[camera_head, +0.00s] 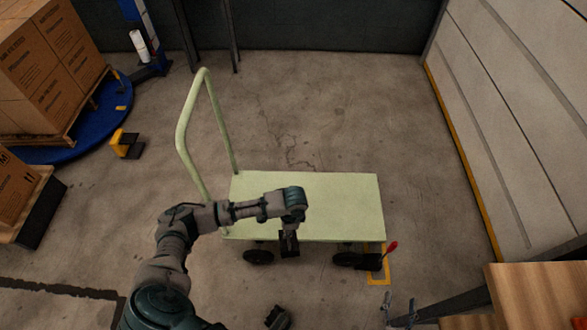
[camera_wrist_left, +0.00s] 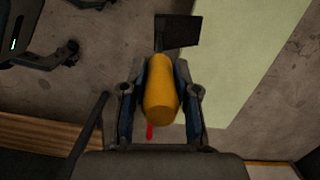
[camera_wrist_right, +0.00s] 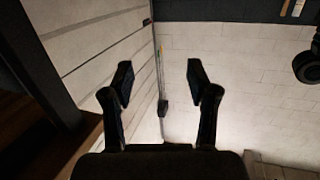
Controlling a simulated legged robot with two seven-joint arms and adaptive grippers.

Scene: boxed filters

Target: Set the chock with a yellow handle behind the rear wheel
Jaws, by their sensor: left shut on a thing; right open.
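A pale green cart (camera_head: 340,205) stands mid-floor. Its left wheel (camera_head: 258,257), at the push-handle end, and its right wheel (camera_head: 345,259) show along the near side. My left gripper (camera_head: 289,238) is beside the cart's near edge, just right of the left wheel. In the left wrist view it is shut on the yellow handle (camera_wrist_left: 162,92) of a chock, whose dark block (camera_wrist_left: 178,30) shows beyond. The handle is hidden in the head view. A red-handled chock (camera_head: 371,261) lies right of the right wheel. My right gripper (camera_head: 399,308) is open and empty at the lower right.
A wooden table (camera_head: 540,295) stands at the lower right. Boxes on a blue round base (camera_head: 50,154) and a yellow-and-black object (camera_head: 126,144) are at left. Floor behind the cart is clear.

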